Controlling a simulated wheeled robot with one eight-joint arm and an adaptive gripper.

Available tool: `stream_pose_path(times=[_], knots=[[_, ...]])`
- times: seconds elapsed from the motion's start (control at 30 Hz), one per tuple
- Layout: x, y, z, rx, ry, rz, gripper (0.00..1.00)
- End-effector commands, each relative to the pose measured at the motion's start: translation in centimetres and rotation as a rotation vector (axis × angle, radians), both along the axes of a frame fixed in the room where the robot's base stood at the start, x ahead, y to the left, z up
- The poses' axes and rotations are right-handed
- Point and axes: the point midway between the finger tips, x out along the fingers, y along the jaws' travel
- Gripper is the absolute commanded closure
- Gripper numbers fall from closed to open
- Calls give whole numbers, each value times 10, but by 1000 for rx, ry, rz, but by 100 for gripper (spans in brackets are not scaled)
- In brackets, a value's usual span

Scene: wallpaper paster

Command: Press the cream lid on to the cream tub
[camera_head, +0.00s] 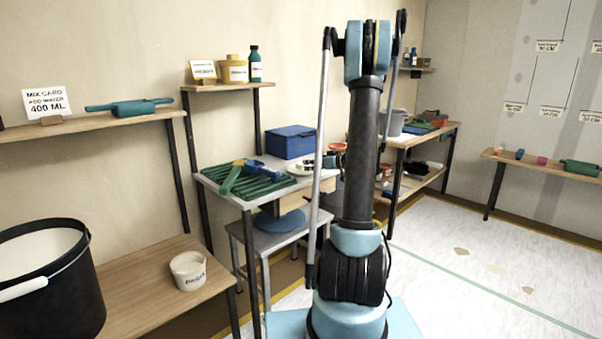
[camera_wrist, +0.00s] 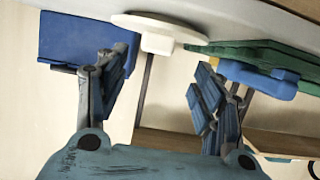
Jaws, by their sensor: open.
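The cream lid (camera_head: 301,168) lies on the grey work table between the green ribbed tray and the blue box. In the wrist view the cream lid (camera_wrist: 158,28) is a round disc with a block-like knob pointing toward my gripper. My gripper (camera_wrist: 163,70) is open and empty, its fingers on either side of the knob's line and apart from it. In the head view my gripper (camera_head: 332,160) is partly hidden behind my arm, just right of the lid. The cream tub (camera_head: 188,271), marked with dark lettering, stands upright and uncovered on the low wooden shelf at left.
A green ribbed tray (camera_head: 255,187) holds blue and green tools beside the lid. A blue box (camera_head: 290,142) stands behind. A black bucket (camera_head: 50,285) is left of the tub; bare shelf (camera_head: 140,275) lies between. A stool (camera_head: 270,237) stands under the table.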

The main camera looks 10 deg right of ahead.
Motion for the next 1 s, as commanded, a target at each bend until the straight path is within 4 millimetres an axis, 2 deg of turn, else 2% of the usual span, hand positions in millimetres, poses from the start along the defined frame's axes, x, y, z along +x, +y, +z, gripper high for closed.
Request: stream_pose_path(times=[0.1, 0.37, 0.7, 0.97, 1.0], knots=[[9, 7, -3, 0, 0, 2, 38], [19, 12, -7, 1, 1, 0, 38], [53, 32, -20, 0, 0, 2, 38], [56, 34, -21, 1, 1, 0, 38], [56, 34, -21, 1, 1, 0, 47]])
